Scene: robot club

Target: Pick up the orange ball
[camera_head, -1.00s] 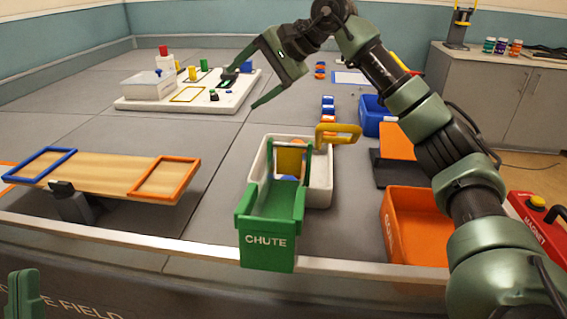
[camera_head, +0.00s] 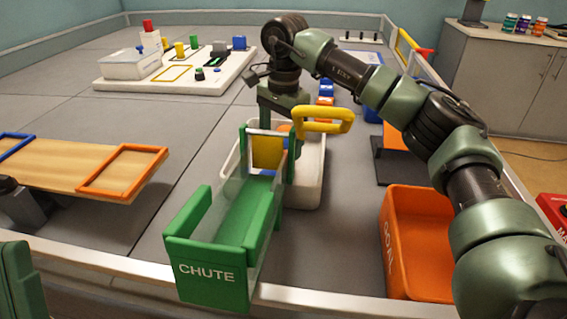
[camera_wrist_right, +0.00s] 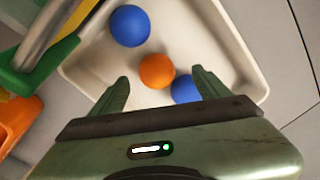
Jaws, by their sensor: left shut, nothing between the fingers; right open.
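The orange ball (camera_wrist_right: 157,71) lies in a white tray (camera_wrist_right: 247,75), which also shows in the head view (camera_head: 308,190). One blue ball (camera_wrist_right: 130,26) is up and left of it, and another blue ball (camera_wrist_right: 186,90) is close beside it at lower right, partly hidden by a finger. My right gripper (camera_wrist_right: 160,84) is open and empty above the tray, its fingertips on either side of the orange ball in the picture. In the head view, its fingers are largely hidden behind the chute. My left gripper (camera_head: 16,285) is shut and empty at the lower left edge.
An orange goal bin (camera_head: 415,240) is to the right. A wooden tilting board (camera_head: 75,168) is on the left. A white board with blocks (camera_head: 150,86) stands farther back.

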